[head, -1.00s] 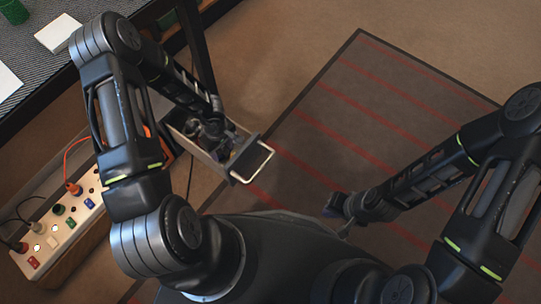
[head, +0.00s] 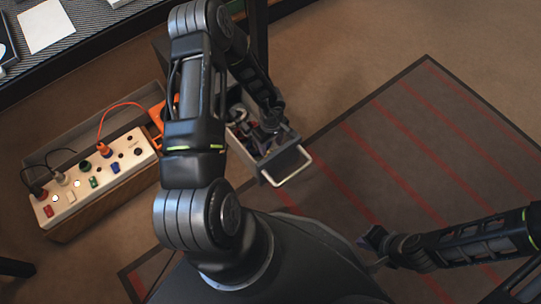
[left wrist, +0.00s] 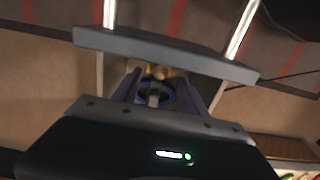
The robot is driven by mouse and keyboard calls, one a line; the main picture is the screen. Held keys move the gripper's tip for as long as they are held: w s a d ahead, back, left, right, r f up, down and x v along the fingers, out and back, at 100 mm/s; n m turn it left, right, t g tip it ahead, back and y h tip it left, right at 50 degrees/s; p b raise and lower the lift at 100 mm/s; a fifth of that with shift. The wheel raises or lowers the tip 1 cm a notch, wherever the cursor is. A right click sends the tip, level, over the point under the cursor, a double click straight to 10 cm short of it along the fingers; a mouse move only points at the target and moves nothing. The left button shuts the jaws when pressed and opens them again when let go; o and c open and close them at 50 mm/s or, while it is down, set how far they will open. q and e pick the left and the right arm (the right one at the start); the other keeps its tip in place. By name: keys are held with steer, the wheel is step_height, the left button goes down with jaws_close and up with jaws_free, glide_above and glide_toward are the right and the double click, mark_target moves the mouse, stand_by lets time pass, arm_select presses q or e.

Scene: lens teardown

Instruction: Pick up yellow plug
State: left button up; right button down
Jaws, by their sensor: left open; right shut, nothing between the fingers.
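No plug that is clearly yellow shows in the head view. My left gripper (head: 262,139) is at the open drawer (head: 295,162), and its fingers are mostly hidden there by dark contents. In the left wrist view its two fingers (left wrist: 160,92) are apart, near the grey drawer front (left wrist: 165,54). A small yellow-gold thing (left wrist: 157,71) and a blue ring-shaped thing show between the fingers. I cannot tell whether the yellow-gold thing is the plug, or whether the gripper touches it. My right gripper (head: 372,238) is shut and empty over the striped mat.
A white socket panel (head: 126,163) with orange, green, blue and red plugs and cables stands at the left. A bench (head: 95,35) with a dark top is at the upper left. The drawer's pale handle (head: 290,179) sticks out toward me. The striped mat (head: 400,150) is clear.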

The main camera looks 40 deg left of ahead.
mark_target(270, 152)
arm_select(q)
step_height(270, 152, down, 4)
steer(key=b, duration=0.3)
steer(key=shift+s+f, duration=0.1)
steer(key=shift+f, duration=0.1)
steer(key=shift+a+f+b, duration=0.1)
steer(key=shift+f+b, duration=0.2)
steer(key=shift+f, duration=0.15)
steer(key=shift+r, duration=0.1)
jaws_close()
stand_by(0.3)
